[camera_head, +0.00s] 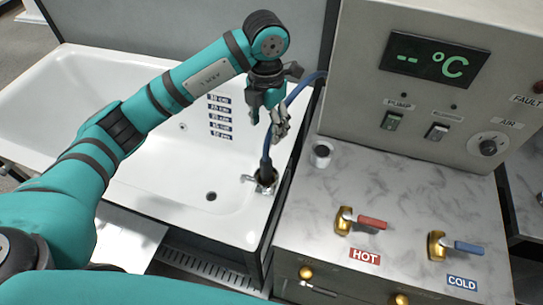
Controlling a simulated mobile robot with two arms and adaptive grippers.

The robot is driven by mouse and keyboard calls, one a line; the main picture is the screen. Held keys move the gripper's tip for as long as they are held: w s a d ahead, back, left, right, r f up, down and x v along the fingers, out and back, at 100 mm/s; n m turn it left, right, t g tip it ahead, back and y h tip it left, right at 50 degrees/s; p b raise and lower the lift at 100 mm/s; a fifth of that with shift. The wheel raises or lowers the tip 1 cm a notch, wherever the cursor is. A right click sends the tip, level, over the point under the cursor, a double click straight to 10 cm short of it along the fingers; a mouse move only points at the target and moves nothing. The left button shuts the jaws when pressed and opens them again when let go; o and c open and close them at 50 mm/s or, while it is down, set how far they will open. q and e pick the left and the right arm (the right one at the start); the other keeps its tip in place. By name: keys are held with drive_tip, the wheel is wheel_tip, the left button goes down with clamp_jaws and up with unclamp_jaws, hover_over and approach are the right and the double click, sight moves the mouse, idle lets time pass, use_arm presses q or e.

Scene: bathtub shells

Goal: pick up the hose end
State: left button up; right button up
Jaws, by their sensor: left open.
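A blue hose (301,88) comes from the side of the control cabinet and bends down to the tub's near right corner. Its dark hose end (265,163) stands roughly upright at a metal fitting (264,182) on the tub rim. My left gripper (268,121) is open above the hose end, with its fingers pointing down. One finger overlaps the hose in the picture, and I cannot tell whether they touch. Nothing shows between the fingers. My right gripper is not in view.
The white bathtub shell (60,75) has depth labels (220,118) and a drain (211,196). To the right stands a control cabinet (460,110) with a display and switches. Its grey top (400,185) carries a red-handled hot valve (358,220) and a blue-handled cold valve (452,245).

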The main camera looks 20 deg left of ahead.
sight(267, 156)
use_arm(q)
drive_tip(key=f+p, duration=0.1)
drive_tip(key=f, duration=0.1)
drive_tip(key=s+f+p, duration=0.1)
drive_tip(key=f, duration=0.2)
drive_tip(key=f+p, duration=0.1)
drive_tip(key=f, duration=0.1)
drive_tip(key=shift+s+f, duration=0.15)
drive_tip(key=shift+f, duration=0.15)
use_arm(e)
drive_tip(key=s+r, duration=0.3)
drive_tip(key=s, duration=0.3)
use_arm(q)
drive_tip(key=f, duration=0.3)
drive_tip(key=shift+w+p, duration=0.2)
drive_tip(key=shift+p, duration=0.1)
drive_tip(key=shift+f, duration=0.5)
drive_tip(key=shift+f+p, duration=0.3)
drive_tip(key=shift+p, duration=0.15)
wheel_tip(267, 156, down, 4)
drive_tip(key=shift+a+r+p, duration=0.15)
drive_tip(key=shift+p, duration=0.7)
drive_tip(key=shift+f, duration=0.4)
drive_tip(key=shift+w, duration=0.1)
clamp_jaws()
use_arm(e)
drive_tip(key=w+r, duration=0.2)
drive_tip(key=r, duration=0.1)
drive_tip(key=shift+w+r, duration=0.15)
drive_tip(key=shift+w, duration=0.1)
